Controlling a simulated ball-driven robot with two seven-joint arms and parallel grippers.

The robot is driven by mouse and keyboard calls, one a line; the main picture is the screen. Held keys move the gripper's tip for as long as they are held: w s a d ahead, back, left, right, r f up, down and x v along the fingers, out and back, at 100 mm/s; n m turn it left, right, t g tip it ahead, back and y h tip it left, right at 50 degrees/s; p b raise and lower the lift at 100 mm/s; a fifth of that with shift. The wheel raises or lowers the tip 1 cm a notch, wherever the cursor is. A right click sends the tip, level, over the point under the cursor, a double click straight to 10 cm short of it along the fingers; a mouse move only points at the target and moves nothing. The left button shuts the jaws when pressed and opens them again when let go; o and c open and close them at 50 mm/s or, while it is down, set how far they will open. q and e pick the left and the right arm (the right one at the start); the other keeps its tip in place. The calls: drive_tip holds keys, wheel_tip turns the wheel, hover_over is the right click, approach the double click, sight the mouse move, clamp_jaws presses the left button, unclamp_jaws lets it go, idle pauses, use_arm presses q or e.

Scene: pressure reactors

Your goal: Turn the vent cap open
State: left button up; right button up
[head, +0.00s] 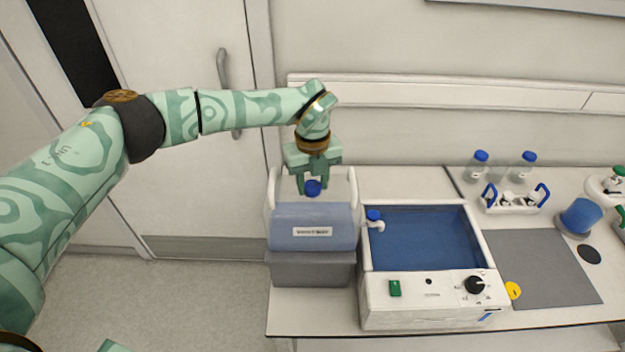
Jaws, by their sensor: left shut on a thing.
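A translucent carboy (312,232) with blue liquid and a white label stands on a grey block at the left end of the bench. Its blue vent cap (313,188) is on top. My left gripper (313,186) comes down from above and is shut on the vent cap, one finger on each side. The fingers and palm hide part of the carboy's top. How far the cap is turned cannot be told. My right gripper is not in view.
Right of the carboy is a white bath (370,300) with blue water, a black dial and a small blue-topped tap (374,217). Further right are a grey mat (540,265), two blue-capped bottles (479,166), a white caddy (512,203) and a blue cup (580,216). A door stands behind left.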

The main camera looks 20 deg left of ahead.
sight(313, 186)
use_arm(q)
drive_tip(key=shift+r, duration=0.1)
drive_tip(key=o, duration=1)
drive_tip(key=shift+r, duration=0.1)
wheel_tip(313, 186, up, 16)
drive_tip(key=shift+r+b, duration=0.1)
drive_tip(key=shift+b, duration=0.45)
drive_tip(key=shift+d, duration=0.1)
